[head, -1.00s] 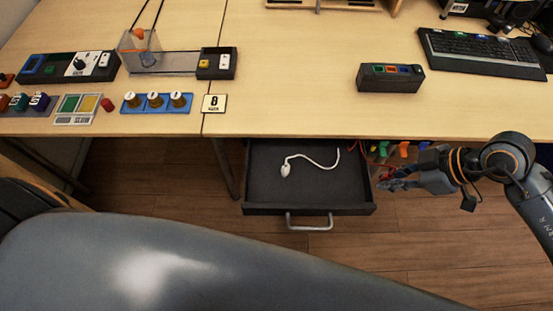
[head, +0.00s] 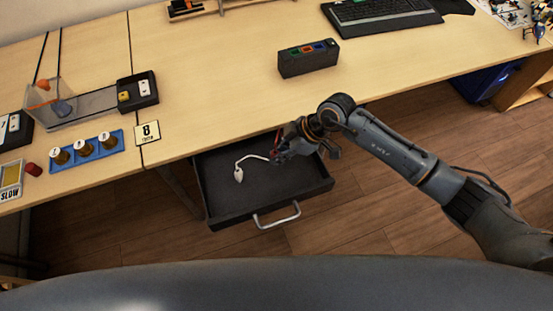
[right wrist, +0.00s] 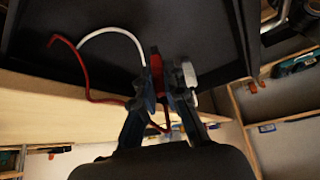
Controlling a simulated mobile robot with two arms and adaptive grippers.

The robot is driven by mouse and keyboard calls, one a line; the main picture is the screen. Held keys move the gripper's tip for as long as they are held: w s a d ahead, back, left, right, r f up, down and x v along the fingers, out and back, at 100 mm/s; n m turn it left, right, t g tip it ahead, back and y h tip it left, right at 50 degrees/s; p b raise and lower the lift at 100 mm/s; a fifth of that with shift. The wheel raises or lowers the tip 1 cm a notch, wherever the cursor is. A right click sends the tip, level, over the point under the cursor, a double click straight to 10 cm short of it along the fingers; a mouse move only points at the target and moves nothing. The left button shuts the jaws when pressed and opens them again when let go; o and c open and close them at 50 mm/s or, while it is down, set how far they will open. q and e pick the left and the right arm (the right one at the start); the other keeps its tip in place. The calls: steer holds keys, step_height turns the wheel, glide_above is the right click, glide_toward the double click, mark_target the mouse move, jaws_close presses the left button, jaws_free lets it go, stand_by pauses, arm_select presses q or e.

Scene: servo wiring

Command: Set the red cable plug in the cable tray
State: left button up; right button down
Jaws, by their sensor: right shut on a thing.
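My right gripper (head: 279,155) is at the right inner part of an open dark drawer (head: 225,208), which may be the cable tray. In the right wrist view its fingers (right wrist: 163,88) are shut on the red cable plug (right wrist: 156,65), and a red cable (right wrist: 85,75) trails to the left. The dark drawer surface (right wrist: 110,70) lies beyond the fingers. A white plug (head: 239,174) with a white cable (head: 252,157) lies in the drawer. Whether the red plug touches the drawer cannot be told. My left gripper is out of view.
The wooden table edge (head: 220,148) runs above the back of the drawer. The drawer has a metal handle (head: 277,216) at the front. The drawer's left part is clear.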

steer(key=shift+w+a+f, duration=0.1)
steer(key=shift+a+f, duration=0.05)
steer(key=shift+f, duration=0.8)
steer(key=shift+a+f, duration=0.1)
steer(key=shift+f, duration=0.8)
steer(key=shift+f, duration=0.1)
steer(key=c, duration=1.4)
jaws_free()
steer(key=v, duration=1.2)
